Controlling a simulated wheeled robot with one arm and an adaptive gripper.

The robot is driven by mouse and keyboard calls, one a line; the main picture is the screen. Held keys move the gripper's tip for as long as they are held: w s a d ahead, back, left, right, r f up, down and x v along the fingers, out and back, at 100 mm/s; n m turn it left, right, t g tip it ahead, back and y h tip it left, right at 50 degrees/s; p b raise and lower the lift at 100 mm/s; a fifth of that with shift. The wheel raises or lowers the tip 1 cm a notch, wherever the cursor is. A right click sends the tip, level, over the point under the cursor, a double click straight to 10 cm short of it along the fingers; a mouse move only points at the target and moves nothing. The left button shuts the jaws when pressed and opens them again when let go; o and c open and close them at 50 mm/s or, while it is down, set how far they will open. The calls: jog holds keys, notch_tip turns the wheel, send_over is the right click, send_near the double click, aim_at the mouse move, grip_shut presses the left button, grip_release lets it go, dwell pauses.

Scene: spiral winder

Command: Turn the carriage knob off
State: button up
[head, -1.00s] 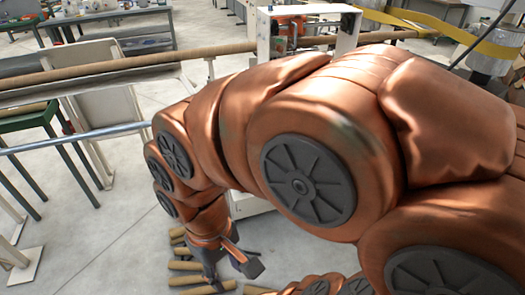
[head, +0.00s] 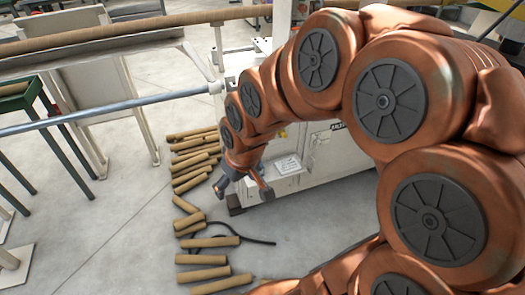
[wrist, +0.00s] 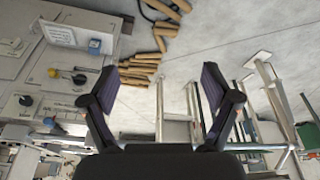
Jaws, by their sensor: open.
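My gripper (head: 243,190) is open and empty, pointing down beside the white machine cabinet (head: 325,155). In the wrist view my gripper (wrist: 158,82) shows its two dark fingers spread wide with nothing between them. To the left of the fingers is the machine's panel (wrist: 35,125), with a yellow-and-dark knob (wrist: 53,73), a black knob (wrist: 79,79) and another dark knob (wrist: 25,100). I cannot tell which is the carriage knob or read its setting. My gripper touches none of them. In the head view my arm hides part of the machine.
Several cardboard tubes (head: 208,242) lie on the floor below my gripper, near a black cable (head: 260,241). A steel bar (head: 130,103) and a long tube (head: 110,34) run across the left side. A green table (head: 15,97) stands at far left.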

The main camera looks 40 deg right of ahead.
jog(key=w+d+f+t+b, duration=0.4)
jog(key=w+d+f+b, duration=0.2)
jog(key=w+f+b, duration=0.4)
jog(key=w+d+f+t+b, duration=0.4)
jog(key=w+d+f+b, duration=0.3)
jog(key=w, duration=0.5)
jog(key=w+d+f+m+t+h+b, duration=0.25)
jog(key=d+f+b, duration=0.2)
jog(key=d, duration=0.35)
jog(key=w+d+f+m+t+h+b, duration=0.1)
jog(key=d+f+m+t+h+b, duration=0.2)
jog(key=d+b, duration=0.35)
jog(key=w+d+n+b, duration=0.1)
jog(key=w+d, duration=0.1)
jog(key=w, duration=0.4)
jog(key=shift+w+d+f+t, duration=0.15)
jog(key=shift+w+d+t, duration=0.15)
jog(key=shift+t, duration=0.05)
jog(key=shift+n+y, duration=0.25)
jog(key=c, duration=1.1)
